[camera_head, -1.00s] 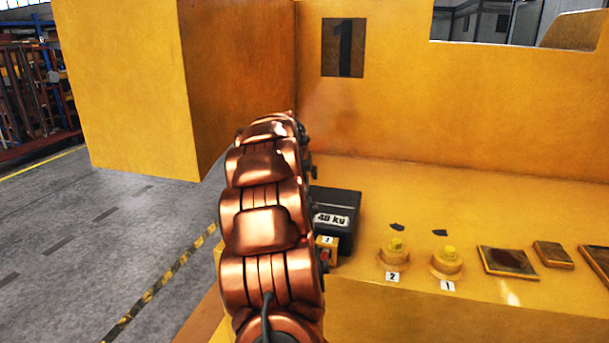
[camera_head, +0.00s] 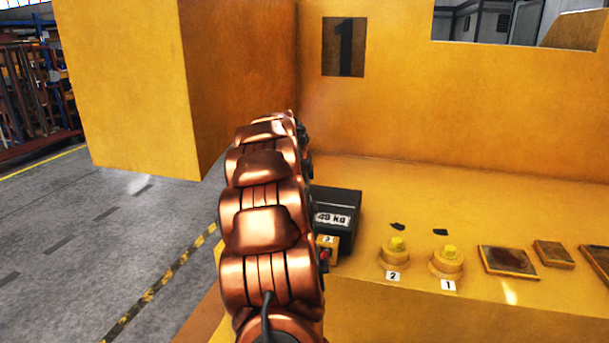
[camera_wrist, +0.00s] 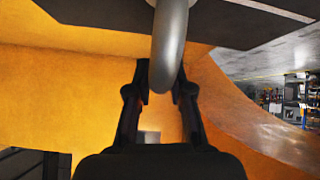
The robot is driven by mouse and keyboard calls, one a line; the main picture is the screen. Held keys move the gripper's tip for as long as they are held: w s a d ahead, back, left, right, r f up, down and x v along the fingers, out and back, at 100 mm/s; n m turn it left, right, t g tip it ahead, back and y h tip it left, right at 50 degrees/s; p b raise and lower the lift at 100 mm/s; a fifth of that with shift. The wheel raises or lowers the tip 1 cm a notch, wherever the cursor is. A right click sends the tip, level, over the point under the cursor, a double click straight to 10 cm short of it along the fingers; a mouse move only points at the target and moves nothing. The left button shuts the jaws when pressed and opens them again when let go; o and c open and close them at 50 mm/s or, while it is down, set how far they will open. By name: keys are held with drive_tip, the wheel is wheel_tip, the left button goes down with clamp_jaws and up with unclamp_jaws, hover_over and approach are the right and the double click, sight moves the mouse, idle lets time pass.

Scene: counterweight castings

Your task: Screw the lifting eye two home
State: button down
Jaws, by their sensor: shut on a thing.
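A grey metal lifting eye (camera_wrist: 170,40) shows as a thick curved bar at the top middle of the wrist view. My gripper (camera_wrist: 160,80) has its two dark fingers on either side of the eye's lower end and is shut on it. The eye's thread and seat are out of sight, so I cannot tell how deep it sits. No number shows on it. In the head view my own copper-coloured arm hides the gripper and the eye. The big yellow casting (camera_head: 420,110) stands behind the arm, with a dark 1 panel on it.
A black block with a kg label (camera_head: 336,208) sits on the yellow ledge (camera_head: 420,195) beside my arm. Yellow-topped fittings marked 2 (camera_head: 396,254) and 1 (camera_head: 447,261) stand right of it, then flat plates (camera_head: 508,261). A tall yellow block (camera_head: 130,90) rises at left.

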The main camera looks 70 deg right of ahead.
drive_tip(key=shift+s+d+f+m+g+b, duration=0.15)
drive_tip(key=shift+m+g+b, duration=0.15)
drive_tip(key=shift+b, duration=0.65)
